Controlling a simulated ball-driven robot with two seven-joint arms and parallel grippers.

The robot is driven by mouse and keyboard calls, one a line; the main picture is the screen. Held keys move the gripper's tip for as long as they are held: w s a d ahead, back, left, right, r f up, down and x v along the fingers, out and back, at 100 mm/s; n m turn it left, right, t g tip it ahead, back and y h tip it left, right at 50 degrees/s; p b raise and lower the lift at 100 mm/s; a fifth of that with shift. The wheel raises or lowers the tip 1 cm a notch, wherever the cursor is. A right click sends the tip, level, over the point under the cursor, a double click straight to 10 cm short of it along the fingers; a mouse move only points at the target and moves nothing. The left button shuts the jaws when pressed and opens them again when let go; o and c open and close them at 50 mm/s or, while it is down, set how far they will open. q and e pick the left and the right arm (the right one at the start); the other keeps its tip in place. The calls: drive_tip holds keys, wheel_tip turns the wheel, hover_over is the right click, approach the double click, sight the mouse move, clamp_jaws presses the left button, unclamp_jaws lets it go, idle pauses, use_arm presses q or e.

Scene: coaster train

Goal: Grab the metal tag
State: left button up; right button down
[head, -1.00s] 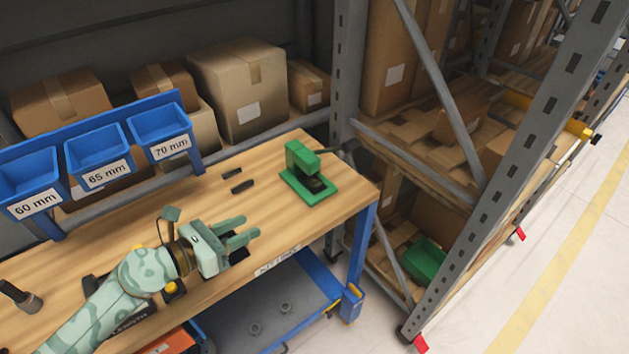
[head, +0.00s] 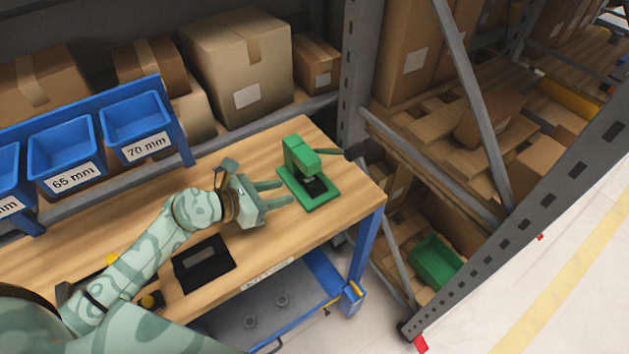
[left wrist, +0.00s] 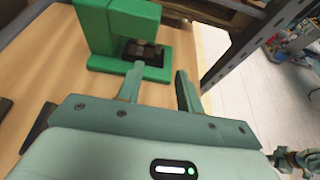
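My left gripper (head: 288,192) is open and empty. Its two fingers point at the green press (head: 299,172) at the right end of the bench, with the tips just short of its base. In the left wrist view the open fingers (left wrist: 160,72) reach towards the front edge of the press (left wrist: 125,30). A small dark, metallic-looking piece (left wrist: 143,52) sits on the press bed under its head; I cannot tell whether this is the metal tag. My right gripper is not clear; only a small teal and dark arm part shows at the left wrist view's lower right.
A black tray with a grey plate (head: 203,262) lies on the wooden bench (head: 335,205) beside my left forearm. Blue bins (head: 136,122) with size labels stand along the back. The press lever points right towards a grey rack post (head: 357,90).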

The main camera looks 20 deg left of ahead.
sight(315, 185)
use_arm(q)
drive_tip(key=x, duration=0.5)
drive_tip(key=shift+a+f, duration=0.1)
drive_tip(key=shift+a, duration=0.1)
drive_tip(key=shift+w+d+f, duration=0.1)
drive_tip(key=shift+w+d, duration=0.05)
drive_tip(key=b+x, duration=0.1)
drive_tip(key=x, duration=0.4)
drive_tip(key=shift+f+b, duration=0.1)
drive_tip(key=shift+b, duration=0.25)
use_arm(e)
drive_tip(key=shift+w+f, duration=0.3)
drive_tip(key=shift+f, duration=0.6)
use_arm(q)
clamp_jaws()
